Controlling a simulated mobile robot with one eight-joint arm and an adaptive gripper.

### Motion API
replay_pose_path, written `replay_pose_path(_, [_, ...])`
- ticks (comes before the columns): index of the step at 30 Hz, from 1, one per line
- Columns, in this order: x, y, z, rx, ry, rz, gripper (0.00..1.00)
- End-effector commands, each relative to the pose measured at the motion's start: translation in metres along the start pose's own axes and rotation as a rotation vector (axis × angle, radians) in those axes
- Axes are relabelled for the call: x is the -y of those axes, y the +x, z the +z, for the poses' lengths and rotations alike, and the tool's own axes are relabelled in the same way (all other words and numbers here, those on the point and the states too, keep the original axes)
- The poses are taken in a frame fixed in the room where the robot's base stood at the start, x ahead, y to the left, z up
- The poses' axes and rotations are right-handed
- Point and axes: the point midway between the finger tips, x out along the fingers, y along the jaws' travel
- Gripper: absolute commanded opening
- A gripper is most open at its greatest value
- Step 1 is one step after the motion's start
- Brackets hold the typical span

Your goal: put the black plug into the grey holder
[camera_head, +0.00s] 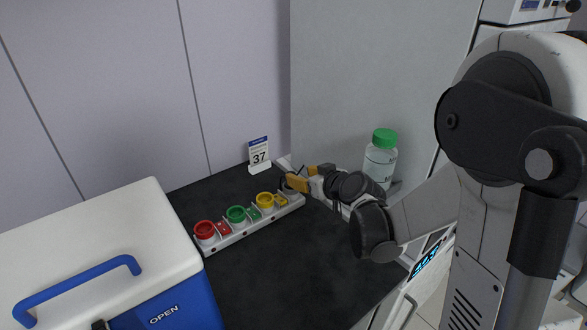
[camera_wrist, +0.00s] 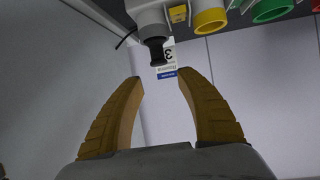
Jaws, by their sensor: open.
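The black plug (camera_wrist: 157,53) shows in the wrist view, lined up with the grey holder (camera_wrist: 151,18) and sticking out of its mouth. How deep it sits cannot be told. A thin black cable is beside the holder. My gripper (camera_wrist: 158,77) is open, with its two yellow-brown fingers apart and the plug just beyond the gap between their tips. Nothing is held. In the head view my gripper (camera_head: 305,179) is at the far right end of the holder strip, where its fingers largely hide the grey holder and the plug.
The white strip also bears red (camera_head: 205,231), green (camera_head: 237,214) and yellow (camera_head: 266,200) holders. A number card (camera_head: 259,154) stands behind it. A green-capped bottle (camera_head: 380,157) is close to my arm. A blue-and-white box (camera_head: 105,260) stands at front left. The dark tabletop (camera_head: 290,265) in front is clear.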

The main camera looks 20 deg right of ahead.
Motion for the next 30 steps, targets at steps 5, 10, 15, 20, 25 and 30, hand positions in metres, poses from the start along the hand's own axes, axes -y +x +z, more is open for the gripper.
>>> replay_pose_path(5, [-0.001,-0.036,-0.002,0.0,0.001,0.002,0.44])
replay_pose_path(10, [0.001,-0.051,-0.001,0.002,0.001,0.0,0.44])
replay_pose_path(15, [0.019,-0.071,-0.004,0.059,0.017,-0.015,0.44])
replay_pose_path(20, [0.054,-0.116,0.0,0.192,0.054,-0.018,0.44])
replay_pose_path(25, [0.081,-0.175,0.018,0.34,0.099,0.029,0.44])
replay_pose_path(30, [0.092,-0.231,0.044,0.452,0.137,0.113,0.44])
